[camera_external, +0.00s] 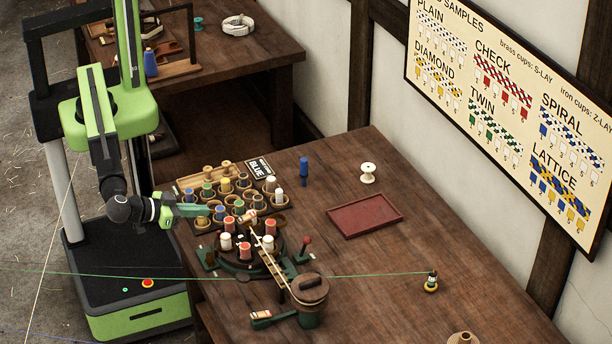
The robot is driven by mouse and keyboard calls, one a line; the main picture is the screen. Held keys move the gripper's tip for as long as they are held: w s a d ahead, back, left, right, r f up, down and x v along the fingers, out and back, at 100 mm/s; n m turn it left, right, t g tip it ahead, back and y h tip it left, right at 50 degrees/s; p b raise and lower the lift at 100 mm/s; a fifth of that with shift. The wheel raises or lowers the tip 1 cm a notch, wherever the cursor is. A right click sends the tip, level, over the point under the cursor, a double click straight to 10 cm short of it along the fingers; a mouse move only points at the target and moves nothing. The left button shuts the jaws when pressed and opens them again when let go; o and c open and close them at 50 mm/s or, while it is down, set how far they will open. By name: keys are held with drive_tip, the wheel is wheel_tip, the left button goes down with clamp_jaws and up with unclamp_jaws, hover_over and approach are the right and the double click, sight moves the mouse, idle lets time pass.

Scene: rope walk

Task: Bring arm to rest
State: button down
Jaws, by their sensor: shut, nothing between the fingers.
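My arm reaches forward and down from the green column at the left, over the near left edge of the wooden table (420,270). My gripper (203,210) has green fingers, which are shut with nothing held. It points right, beside a wooden rack (187,184) of several coloured bobbins in round cups. The fingertips are close to the rack's left cups; I cannot tell whether they touch.
A round braiding stand (243,272) with bobbins is just in front of the gripper. A red tray (364,216), a blue bobbin (304,170) and a white spool (368,173) stand farther right. A green cord (380,274) crosses the table's front to a small weight (431,282).

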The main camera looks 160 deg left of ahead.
drive_tip(key=shift+d, duration=0.1)
idle(0.3)
drive_tip(key=s+d+f+m+h, duration=0.1)
drive_tip(key=s+f+m+h, duration=0.2)
drive_tip(key=s+f+h, duration=0.5)
drive_tip(key=s+d+f+m+h, duration=0.3)
drive_tip(key=d+m, duration=0.4)
drive_tip(key=s+d+f+m+h, duration=0.2)
drive_tip(key=s+d+f+m, duration=0.2)
drive_tip(key=d+m, duration=0.3)
drive_tip(key=shift+d+m+h, duration=0.35)
drive_tip(key=shift+m+h, duration=0.05)
drive_tip(key=shift+m, duration=0.1)
